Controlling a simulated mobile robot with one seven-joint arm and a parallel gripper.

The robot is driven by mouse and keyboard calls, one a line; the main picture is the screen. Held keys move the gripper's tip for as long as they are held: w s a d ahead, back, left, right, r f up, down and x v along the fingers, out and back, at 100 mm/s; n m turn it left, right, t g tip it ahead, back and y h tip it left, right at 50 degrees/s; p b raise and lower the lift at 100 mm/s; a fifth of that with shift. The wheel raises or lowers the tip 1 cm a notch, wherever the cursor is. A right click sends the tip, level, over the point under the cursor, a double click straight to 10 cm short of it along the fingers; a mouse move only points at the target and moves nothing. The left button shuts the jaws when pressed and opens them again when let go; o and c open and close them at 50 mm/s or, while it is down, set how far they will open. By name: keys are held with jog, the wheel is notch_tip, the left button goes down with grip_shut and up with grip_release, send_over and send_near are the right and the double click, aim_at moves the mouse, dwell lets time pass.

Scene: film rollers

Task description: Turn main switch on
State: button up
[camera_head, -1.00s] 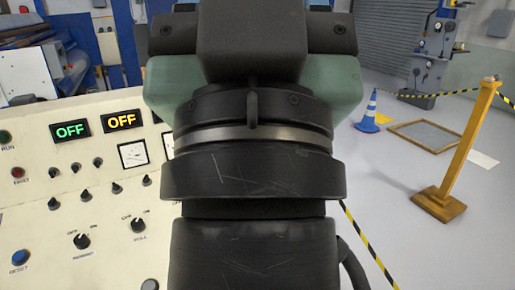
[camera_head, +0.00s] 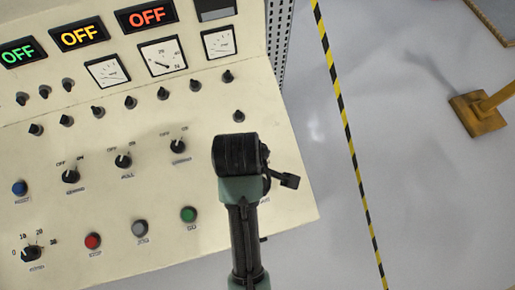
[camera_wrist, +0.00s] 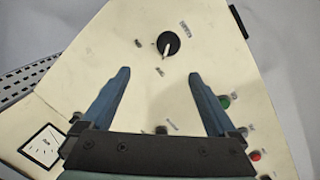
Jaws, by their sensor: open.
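A black rotary knob (camera_wrist: 168,43) with a white pointer line shows in the wrist view near the panel's far end. Small labels stand around it, too small to read, so I cannot confirm it is the main switch. My gripper (camera_wrist: 160,73) is open, its two blue-grey fingers apart above the cream panel. The knob lies beyond the fingertips, roughly in line with the gap between them, and nothing is held. In the head view my arm covers the panel's right part, and this knob is not visible there.
The cream control panel (camera_head: 180,115) bears several knobs, gauges and lit OFF displays. A green button (camera_head: 189,214), a grey button (camera_head: 140,228) and a red button (camera_head: 93,241) line its front. Right of it, a yellow-black tape (camera_head: 343,115) crosses open floor.

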jog(key=x, duration=0.4)
jog(key=s+x, duration=0.1)
jog(key=x, duration=0.8)
jog(key=shift+s+f, duration=0.2)
jog(key=shift+s, duration=0.2)
jog(key=c, duration=1.4)
jog(key=shift+o, duration=0.2)
